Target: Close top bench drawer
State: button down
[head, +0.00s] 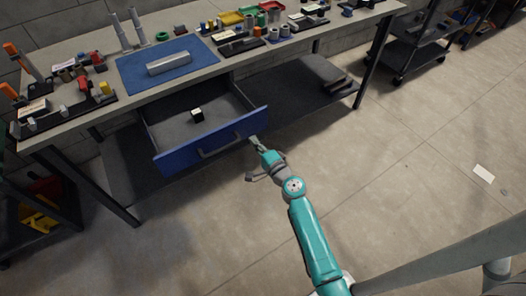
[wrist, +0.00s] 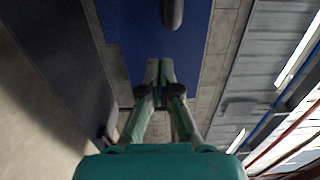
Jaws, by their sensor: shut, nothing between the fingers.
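The top bench drawer (head: 180,157) stands pulled out from under the bench top, with a blue front and a grey inside. Its grey bar handle (head: 220,146) is on the front. A small black-and-white cube (head: 197,115) lies in the drawer. My gripper (head: 256,142) is at the right part of the drawer front, outside it, with its fingers together and empty. In the wrist view the shut fingertips (wrist: 160,64) point at the blue front (wrist: 200,35), with the handle (wrist: 172,12) beyond them. I cannot tell whether the tips touch the front.
The bench top (head: 75,48) carries a blue mat (head: 135,80), tools, small parts and coloured bins. A dark lower shelf (head: 285,92) runs below the drawer. A black cart (head: 415,45) stands at the right. The floor in front is mostly clear.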

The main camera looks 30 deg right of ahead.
aim_at(245, 129)
jog(key=shift+w, duration=2.2)
